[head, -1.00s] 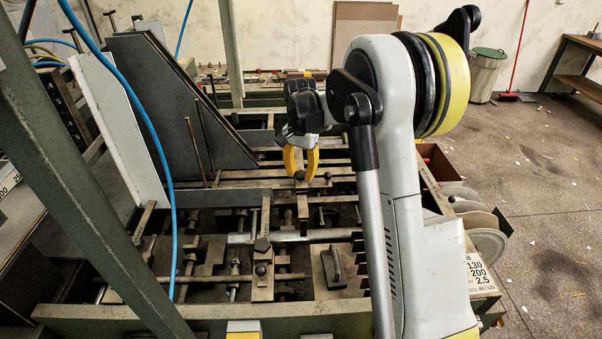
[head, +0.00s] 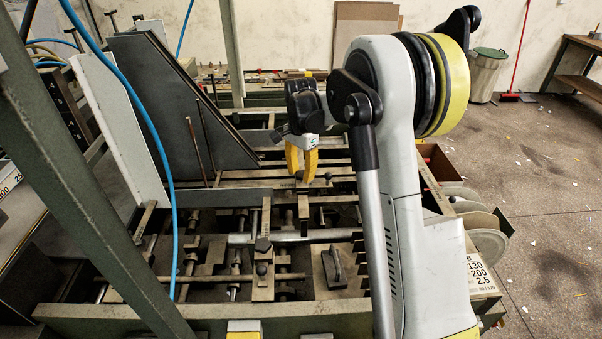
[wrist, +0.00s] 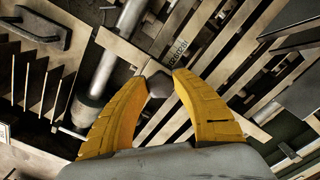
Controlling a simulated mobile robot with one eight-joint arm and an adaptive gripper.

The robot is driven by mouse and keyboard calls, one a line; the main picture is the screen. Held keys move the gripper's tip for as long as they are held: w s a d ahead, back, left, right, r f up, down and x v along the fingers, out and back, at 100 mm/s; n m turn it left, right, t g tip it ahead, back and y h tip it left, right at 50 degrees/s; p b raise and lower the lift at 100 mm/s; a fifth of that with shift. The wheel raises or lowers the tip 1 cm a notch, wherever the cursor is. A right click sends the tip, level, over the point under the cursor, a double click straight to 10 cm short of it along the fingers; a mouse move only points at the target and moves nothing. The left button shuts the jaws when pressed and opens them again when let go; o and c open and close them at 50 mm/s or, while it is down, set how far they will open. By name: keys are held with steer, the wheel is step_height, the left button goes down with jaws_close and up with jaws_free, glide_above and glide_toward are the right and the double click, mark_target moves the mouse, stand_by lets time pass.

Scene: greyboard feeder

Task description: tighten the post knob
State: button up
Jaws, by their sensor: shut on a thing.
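The post knob (wrist: 159,84) is a small dark faceted knob on a flat metal bar. In the wrist view it sits between the tips of my yellow gripper fingers (wrist: 160,82), which are shut on it. In the head view my gripper (head: 301,180) points down at the machine's middle bars. There the fingers mostly hide the knob. The post and thread under the knob are hidden from both views.
Other dark knobs (head: 262,268) stand on a bar nearer the front. A black handled block (head: 333,268) lies to their right. A tall dark slanted plate (head: 165,100) rises left of my gripper. A blue hose (head: 160,150) hangs at the left.

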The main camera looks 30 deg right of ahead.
mark_target(301, 174)
steer(key=o, duration=1.2)
step_height(301, 174, up, 12)
